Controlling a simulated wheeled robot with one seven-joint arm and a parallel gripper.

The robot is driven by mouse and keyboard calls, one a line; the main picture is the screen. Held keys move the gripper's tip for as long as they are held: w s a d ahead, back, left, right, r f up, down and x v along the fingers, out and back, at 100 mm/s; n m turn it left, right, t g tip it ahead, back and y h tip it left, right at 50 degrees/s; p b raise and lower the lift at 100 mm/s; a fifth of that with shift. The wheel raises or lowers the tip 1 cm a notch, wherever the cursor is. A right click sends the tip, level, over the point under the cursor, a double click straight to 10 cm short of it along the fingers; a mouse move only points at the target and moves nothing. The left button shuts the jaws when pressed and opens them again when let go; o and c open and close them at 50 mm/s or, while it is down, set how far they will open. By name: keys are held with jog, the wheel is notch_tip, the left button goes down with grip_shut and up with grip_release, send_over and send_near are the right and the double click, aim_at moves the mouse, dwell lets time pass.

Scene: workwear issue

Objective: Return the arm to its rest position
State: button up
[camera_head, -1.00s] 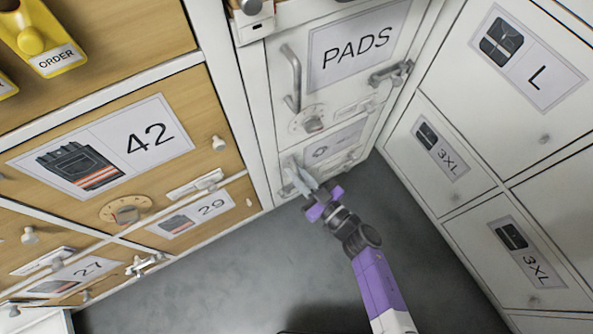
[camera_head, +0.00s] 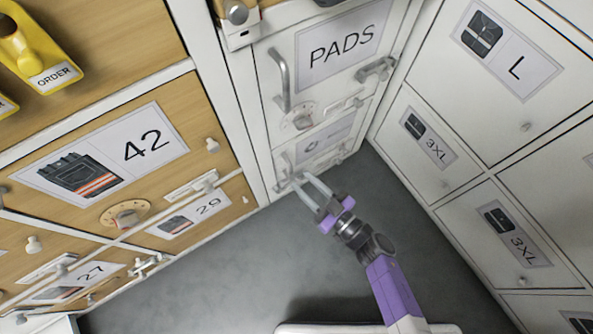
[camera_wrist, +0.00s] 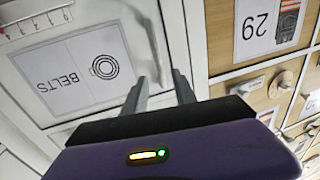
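My gripper (camera_head: 312,187) is open and empty, with a clear gap between its two pale fingers. In the head view it is low in front of the small white locker door under the PADS door. The wrist view shows this door as the BELTS door (camera_wrist: 75,68), and my gripper (camera_wrist: 161,86) points toward its handle side. The door looks shut. My purple and grey arm reaches up from the lower right.
The PADS door (camera_head: 335,55) stands above. Wooden drawers marked 42 (camera_head: 150,145), 29 (camera_head: 208,207) and 27 (camera_head: 90,275) are to the left. White lockers marked L and 3XL (camera_head: 430,140) are to the right. The grey floor (camera_head: 250,260) is open below.

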jog(key=shift+s+d, duration=0.4)
jog(key=shift+s, duration=0.05)
dwell(0.3)
